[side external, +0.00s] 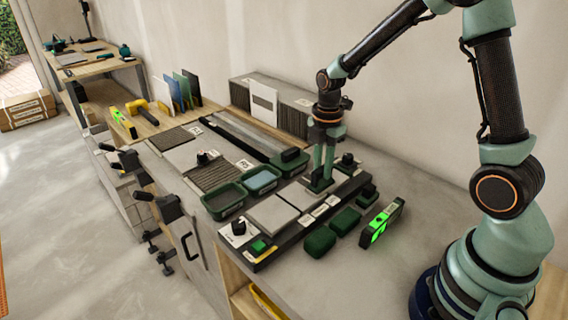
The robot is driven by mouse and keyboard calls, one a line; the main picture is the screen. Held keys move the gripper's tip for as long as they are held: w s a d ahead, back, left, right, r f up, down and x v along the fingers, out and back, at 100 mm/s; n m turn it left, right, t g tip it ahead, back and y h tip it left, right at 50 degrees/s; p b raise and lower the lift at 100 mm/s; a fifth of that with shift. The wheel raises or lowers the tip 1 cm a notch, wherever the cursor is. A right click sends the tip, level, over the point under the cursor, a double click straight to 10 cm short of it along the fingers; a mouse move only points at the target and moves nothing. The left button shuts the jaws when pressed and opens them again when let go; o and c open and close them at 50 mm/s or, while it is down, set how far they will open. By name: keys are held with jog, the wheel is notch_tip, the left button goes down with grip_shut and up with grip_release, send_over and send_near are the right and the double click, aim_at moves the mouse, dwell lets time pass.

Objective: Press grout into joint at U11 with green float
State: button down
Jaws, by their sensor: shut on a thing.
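My gripper (324,160) points down over the tile board and is shut on the green float (320,186). The float is low, at the far end of the pale tiles, and looks to be on or just above the board surface. A pale square tile (272,215) lies to its lower left, and a smaller pale tile (298,195) lies beside it. Small white labels (318,211) run along the board's front edge. They are too small to read, so I cannot tell which marks U11. The joint under the float is hidden.
A grey-filled green tray (223,202) and a tray of bluish liquid (261,180) stand left of the tiles. Dark green pads (319,241) and a device with a bright green display (381,226) lie in front. Black knobs (238,228) stick up.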

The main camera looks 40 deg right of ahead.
jog(key=shift+s, duration=1.35)
jog(key=shift+w+r, duration=0.1)
jog(key=shift+r, duration=0.2)
notch_tip(320, 180, up, 8)
jog(key=shift+f, duration=0.25)
